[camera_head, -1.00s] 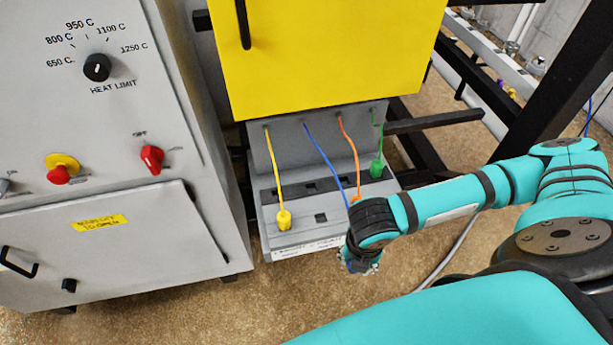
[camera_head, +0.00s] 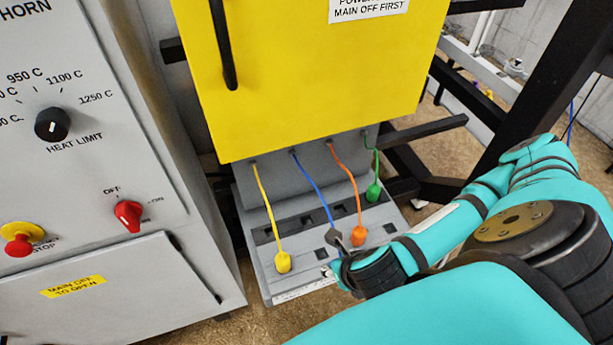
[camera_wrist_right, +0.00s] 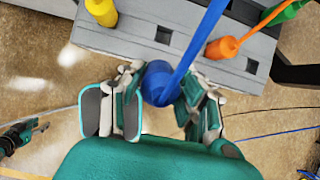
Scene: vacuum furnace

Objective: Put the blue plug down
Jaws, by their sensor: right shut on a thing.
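The blue plug (camera_wrist_right: 157,84) sits between the fingers of my right gripper (camera_wrist_right: 158,100) in the right wrist view, with its blue cable running up from it. In the head view my right gripper (camera_head: 338,248) is at the front of the grey socket panel (camera_head: 282,222), and it hides most of the plug. The blue cable (camera_head: 314,186) runs down to it from under the yellow cabinet. The gripper is shut on the plug. An empty square socket shows in the wrist view (camera_wrist_right: 164,35), between the yellow and orange plugs.
The yellow plug (camera_head: 283,262), orange plug (camera_head: 358,236) and green plug (camera_head: 373,192) stand on the panel. The yellow cabinet (camera_head: 310,80) is above it. A grey control cabinet (camera_head: 85,200) stands at the left. Black frame bars are at the right.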

